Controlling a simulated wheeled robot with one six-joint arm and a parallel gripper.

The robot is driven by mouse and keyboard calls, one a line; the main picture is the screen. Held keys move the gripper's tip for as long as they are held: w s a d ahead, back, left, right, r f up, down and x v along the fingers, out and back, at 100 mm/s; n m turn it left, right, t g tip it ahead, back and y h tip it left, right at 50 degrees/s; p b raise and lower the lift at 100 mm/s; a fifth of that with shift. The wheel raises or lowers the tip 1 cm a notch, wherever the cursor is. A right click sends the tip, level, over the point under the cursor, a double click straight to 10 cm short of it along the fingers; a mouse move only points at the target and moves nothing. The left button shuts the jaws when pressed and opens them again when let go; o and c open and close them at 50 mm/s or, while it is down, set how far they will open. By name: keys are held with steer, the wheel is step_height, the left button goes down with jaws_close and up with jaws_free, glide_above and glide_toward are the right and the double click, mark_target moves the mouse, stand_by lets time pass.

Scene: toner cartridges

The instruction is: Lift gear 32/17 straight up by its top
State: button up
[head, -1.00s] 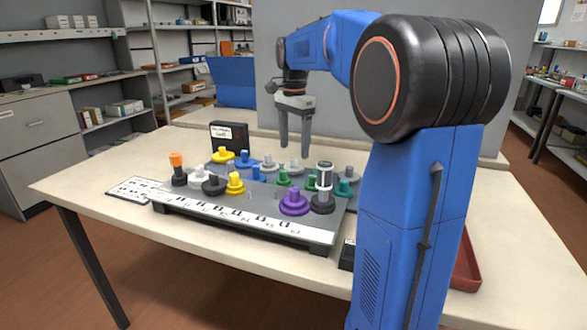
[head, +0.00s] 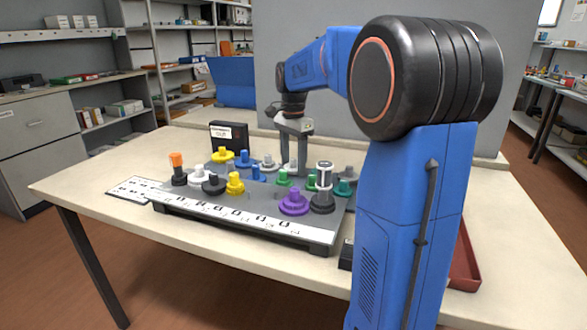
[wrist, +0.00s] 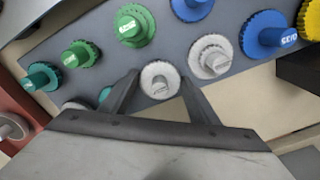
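A small white gear (wrist: 160,82) with a raised top stands on the grey board, between my two fingertips in the wrist view. Its label is too small to read, so I cannot tell for sure that it is gear 32/17. In the head view my gripper (head: 296,168) points down at the board's back row and largely hides the gear there.
A grey-white gear (wrist: 211,58) stands close beside the right finger. A green gear (wrist: 132,25) and blue gears (wrist: 270,35) are near. The board (head: 262,212) holds several more gears. A black sign box (head: 229,136) stands behind it.

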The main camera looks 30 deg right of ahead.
steer(key=c, duration=0.6)
steer(key=shift+r, duration=0.15)
